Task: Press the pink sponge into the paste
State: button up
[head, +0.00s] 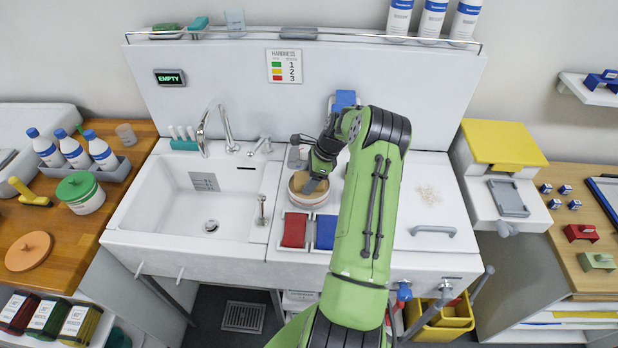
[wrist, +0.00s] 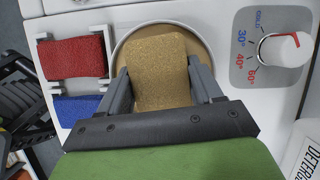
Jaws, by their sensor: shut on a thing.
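My gripper (head: 313,182) reaches down into a round tub (head: 303,201) on the counter right of the sink. In the wrist view the gripper (wrist: 160,84) is shut on a flat sponge (wrist: 160,66), one grey finger on each side. The sponge's visible face is tan and grainy; no pink shows on it. Brownish paste (wrist: 135,48) shows in the tub around the sponge. The sponge is over or in the tub; its lower edge is hidden, so I cannot tell how deep it sits. No other pink sponge is in view.
A red pad (head: 294,230) and a blue pad (head: 326,232) sit in holders in front of the tub. A temperature knob (wrist: 287,52) is right of the tub in the wrist view. The sink (head: 205,200) is to the left, with a tall tap (head: 213,125).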

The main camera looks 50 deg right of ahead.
jog(key=shift+f, duration=0.1)
notch_tip(320, 180, up, 7)
jog(key=p, duration=0.5)
jog(key=shift+r+p, duration=0.2)
jog(key=shift+p, duration=0.2)
jog(key=shift+f, duration=0.15)
jog(key=shift+f, duration=0.1)
dwell(0.4)
